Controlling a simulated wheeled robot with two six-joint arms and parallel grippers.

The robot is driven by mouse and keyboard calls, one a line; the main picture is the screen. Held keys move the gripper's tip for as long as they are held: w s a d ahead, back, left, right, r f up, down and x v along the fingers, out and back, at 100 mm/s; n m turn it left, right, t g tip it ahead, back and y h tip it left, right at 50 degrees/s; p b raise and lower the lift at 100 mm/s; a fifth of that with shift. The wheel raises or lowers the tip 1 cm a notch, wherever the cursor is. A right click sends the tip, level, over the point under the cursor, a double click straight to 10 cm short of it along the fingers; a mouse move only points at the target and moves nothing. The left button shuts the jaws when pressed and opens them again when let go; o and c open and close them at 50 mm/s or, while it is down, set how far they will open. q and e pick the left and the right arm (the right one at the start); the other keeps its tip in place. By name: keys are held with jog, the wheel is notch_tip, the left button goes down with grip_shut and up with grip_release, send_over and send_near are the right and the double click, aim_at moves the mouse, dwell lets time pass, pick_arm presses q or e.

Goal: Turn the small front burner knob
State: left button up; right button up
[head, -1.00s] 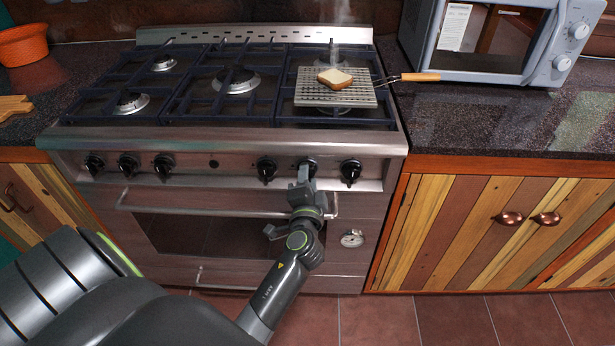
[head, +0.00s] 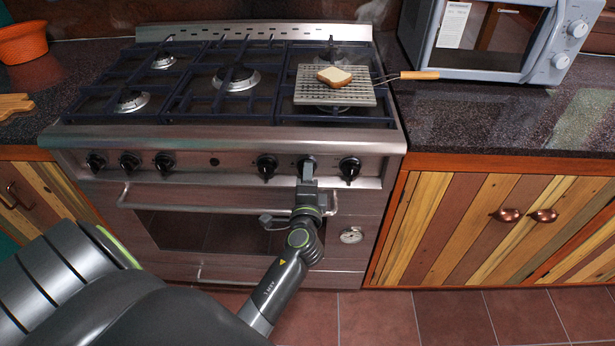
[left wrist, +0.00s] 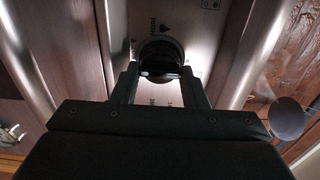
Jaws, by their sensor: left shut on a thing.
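The stove (head: 215,141) has a row of black knobs along its front panel. My left gripper (head: 308,168) is at the second knob from the right and mostly hides it in the head view. In the left wrist view that round black burner knob (left wrist: 159,52) sits between the two fingers of my left gripper (left wrist: 160,76), which is shut on it. The knob's raised grip lies roughly crosswise in that view. The rightmost knob (head: 349,169) and the knob to the left (head: 265,167) are clear of the gripper. My right gripper is not in view.
A slice of bread (head: 334,77) lies on a grill rack (head: 310,92) over the right burners. The oven handle (head: 215,207) runs below the knobs, close to my left gripper. A microwave (head: 490,40) stands on the right counter.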

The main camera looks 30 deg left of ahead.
pick_arm(q)
jog(key=o, duration=1)
jog(key=shift+c, duration=0.2)
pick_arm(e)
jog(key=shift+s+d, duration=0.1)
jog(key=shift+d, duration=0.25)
